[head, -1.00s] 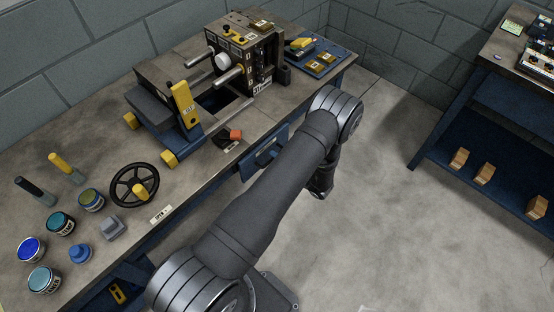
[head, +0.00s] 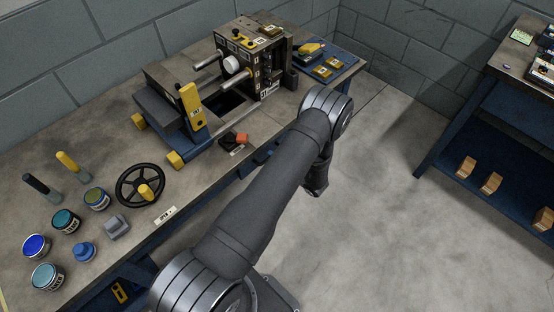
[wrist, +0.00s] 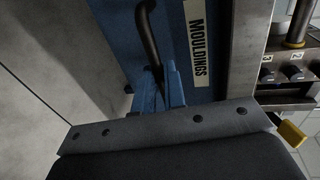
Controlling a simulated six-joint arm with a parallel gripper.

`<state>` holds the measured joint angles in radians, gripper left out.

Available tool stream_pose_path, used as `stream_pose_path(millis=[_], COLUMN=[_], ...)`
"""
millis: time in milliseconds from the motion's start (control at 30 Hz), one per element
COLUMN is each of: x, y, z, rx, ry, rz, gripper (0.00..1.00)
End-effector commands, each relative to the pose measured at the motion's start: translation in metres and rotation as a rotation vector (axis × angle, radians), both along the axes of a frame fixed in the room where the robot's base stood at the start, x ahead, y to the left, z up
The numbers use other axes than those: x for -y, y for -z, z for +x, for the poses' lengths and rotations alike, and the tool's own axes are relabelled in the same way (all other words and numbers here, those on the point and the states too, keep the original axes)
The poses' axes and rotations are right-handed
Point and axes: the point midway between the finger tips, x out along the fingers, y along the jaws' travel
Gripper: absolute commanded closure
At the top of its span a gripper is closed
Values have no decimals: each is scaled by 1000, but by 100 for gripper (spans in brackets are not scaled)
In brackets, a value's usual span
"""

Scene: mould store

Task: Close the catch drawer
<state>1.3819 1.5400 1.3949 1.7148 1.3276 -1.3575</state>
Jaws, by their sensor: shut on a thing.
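In the head view only a little blue of the drawer (head: 262,153) shows below the bench edge, beside my arm. My arm hides my gripper and the handle there. Whether the drawer front is flush with the bench cannot be told.
The press (head: 248,65) stands on the bench (head: 75,145) above the drawer. A handwheel (head: 140,187), several pots and an orange-and-black item (head: 235,139) are on the bench top. A second bench (head: 440,120) stands at right. Open floor (head: 390,210) lies between.

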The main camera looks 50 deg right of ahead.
Motion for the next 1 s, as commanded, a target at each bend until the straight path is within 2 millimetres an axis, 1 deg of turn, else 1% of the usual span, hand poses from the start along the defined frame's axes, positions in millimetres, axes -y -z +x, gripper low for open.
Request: stream_pose_path(millis=[67, 100, 200, 467, 567, 633, 767, 1000], x=[0, 0, 0, 0, 0, 1, 1, 2], y=[-1, -1, -1, -1, -2, -3, -8, -20], z=[3, 3, 3, 2, -3, -10, -32, -86], rx=[2, 3, 2, 2, 1, 1, 1, 2], ry=[-5, -5, -5, -4, -1, -1, 1, 2], rz=[-3, -4, -4, -2, -2, -2, -3, -4], gripper=[100, 85, 68, 68, 68, 68, 68, 68])
